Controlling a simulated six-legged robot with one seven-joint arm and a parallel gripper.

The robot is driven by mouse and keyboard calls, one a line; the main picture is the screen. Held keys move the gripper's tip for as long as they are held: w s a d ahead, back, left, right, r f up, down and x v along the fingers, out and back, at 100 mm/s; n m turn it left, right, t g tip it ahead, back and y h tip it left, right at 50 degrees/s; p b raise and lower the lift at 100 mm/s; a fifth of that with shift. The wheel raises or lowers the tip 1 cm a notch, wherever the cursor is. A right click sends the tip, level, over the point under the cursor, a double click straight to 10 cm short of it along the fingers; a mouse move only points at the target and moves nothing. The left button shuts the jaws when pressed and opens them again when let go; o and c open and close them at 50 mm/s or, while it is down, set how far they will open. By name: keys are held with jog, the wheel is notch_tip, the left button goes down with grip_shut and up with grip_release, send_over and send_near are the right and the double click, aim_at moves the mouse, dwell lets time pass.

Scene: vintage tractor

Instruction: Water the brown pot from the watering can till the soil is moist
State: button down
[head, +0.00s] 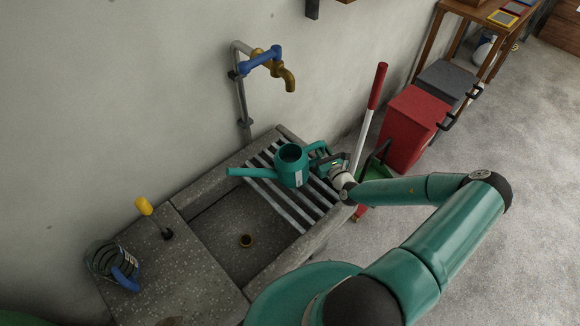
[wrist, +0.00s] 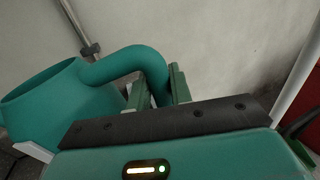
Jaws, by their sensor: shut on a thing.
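The teal watering can (head: 292,165) is over the slatted rack of the stone sink, roughly upright, with its spout toward the left. I cannot tell whether it rests on the slats or hangs just above them. My gripper (head: 321,158) is at its right side, shut on the handle. In the wrist view the can's round body (wrist: 60,105) and open top are at the left, and its curved handle runs between the fingers of my gripper (wrist: 158,88). The inside of the can is too dark to read. No brown pot shows in either view.
A brass tap (head: 288,78) with a blue lever juts from the wall above the stone sink (head: 215,225). A yellow-handled tool (head: 143,206) and a coiled hose (head: 103,262) are at left. A red-handled pole (head: 378,85) and red bin (head: 410,128) stand right. The right floor is open.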

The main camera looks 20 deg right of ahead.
aim_at(292, 146)
jog(key=shift+r, duration=2)
jog(key=shift+y, duration=0.4)
jog(key=a, duration=0.3)
jog(key=w+a+r, duration=0.1)
jog(key=a, duration=0.3)
jog(key=w+a+r, duration=0.1)
jog(key=a, duration=0.2)
jog(key=shift+w+a, duration=0.1)
jog(key=shift+a, duration=0.15)
jog(key=a, duration=0.4)
jog(key=s+a+r, duration=0.1)
jog(key=a, duration=0.8)
jog(key=shift+s+a+r, duration=0.25)
jog(key=shift+s+a, duration=0.2)
jog(key=shift+a, duration=0.3)
jog(key=shift+s, duration=0.1)
